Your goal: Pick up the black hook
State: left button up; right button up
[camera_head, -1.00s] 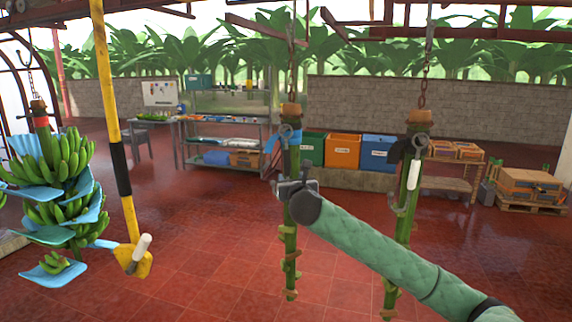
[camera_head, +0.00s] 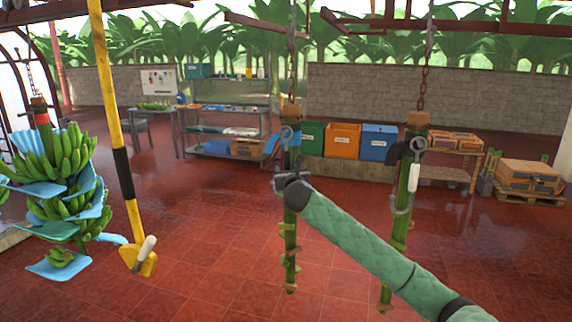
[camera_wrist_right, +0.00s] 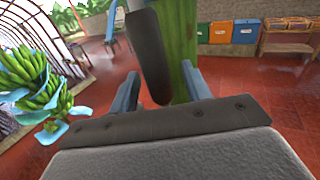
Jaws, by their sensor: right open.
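The left hanging green stem (camera_head: 290,235) carries a blue strip and a metal ring (camera_head: 286,133), which appears to be the top of the black hook. In the right wrist view, a dark rounded handle (camera_wrist_right: 148,55), apparently the hook's, stands in front of the stem (camera_wrist_right: 180,45) between my right fingers. My right gripper (camera_wrist_right: 160,92) is open around this handle; I cannot tell whether it touches. In the head view my right gripper (camera_head: 280,186) is at the left stem, and my wrist hides much of the hook. My left gripper is out of view.
The right stem (camera_head: 407,185) hangs close by with a black strip and a white-handled hook (camera_head: 413,177). A yellow pole (camera_head: 121,165) and a banana bunch (camera_head: 65,165) hang at left. Shelves (camera_head: 225,135) and coloured bins (camera_head: 342,140) stand behind, across open red floor.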

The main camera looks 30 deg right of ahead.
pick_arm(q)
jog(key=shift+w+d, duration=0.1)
pick_arm(e)
jog(key=shift+c, duration=0.5)
grip_shut()
